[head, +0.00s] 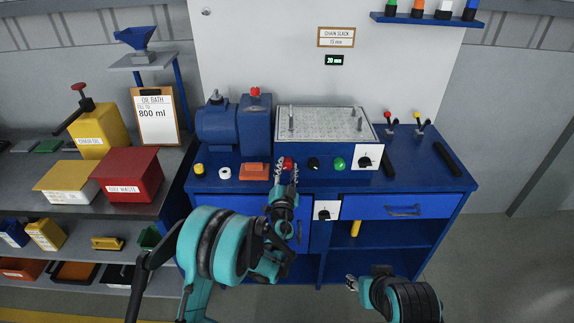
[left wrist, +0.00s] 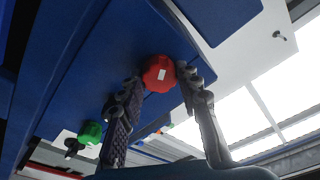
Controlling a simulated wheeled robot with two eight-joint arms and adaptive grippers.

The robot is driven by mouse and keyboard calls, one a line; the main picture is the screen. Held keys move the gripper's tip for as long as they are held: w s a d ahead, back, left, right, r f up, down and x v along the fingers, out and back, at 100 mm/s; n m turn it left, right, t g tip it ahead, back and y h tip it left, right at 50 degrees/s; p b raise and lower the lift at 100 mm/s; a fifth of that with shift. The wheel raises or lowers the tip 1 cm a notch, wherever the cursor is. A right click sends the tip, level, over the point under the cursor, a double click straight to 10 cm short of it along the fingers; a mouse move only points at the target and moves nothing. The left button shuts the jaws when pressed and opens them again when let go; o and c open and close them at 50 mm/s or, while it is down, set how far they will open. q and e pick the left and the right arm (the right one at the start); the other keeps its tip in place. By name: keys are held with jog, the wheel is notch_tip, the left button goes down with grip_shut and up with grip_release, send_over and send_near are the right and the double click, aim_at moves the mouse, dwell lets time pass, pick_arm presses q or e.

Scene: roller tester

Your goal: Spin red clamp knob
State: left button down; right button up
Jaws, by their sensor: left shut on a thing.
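The red clamp knob (head: 288,163) sits on the front of the blue bench, below the grey metal plate. In the left wrist view the red knob (left wrist: 158,73) has a small white mark on its face. My left gripper (head: 286,172) reaches up to it from below. In the left wrist view the fingers of my left gripper (left wrist: 158,82) stand on either side of the knob, shut on it. My right gripper (head: 351,283) is low at the right, away from the bench; its finger opening is too small to judge.
A black knob (head: 313,163) and a green knob (head: 339,163) sit right of the red one, then a white dial panel (head: 368,158). An orange block (head: 254,171) is close on the left. A second dial panel (head: 326,210) is below. Floor at right is clear.

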pick_arm(q)
jog(key=c, duration=0.7)
grip_release()
jog(key=shift+n, duration=0.4)
jog(key=shift+c, duration=0.2)
jog(key=shift+s, duration=0.1)
jog(key=shift+s+a+f, duration=0.1)
jog(key=shift+s+f, duration=0.1)
jog(key=shift+s, duration=1.25)
jog(key=shift+s+a+f, duration=0.1)
jog(key=shift+s+f, duration=0.05)
jog(key=shift+s, duration=1.3)
jog(key=shift+a, duration=0.1)
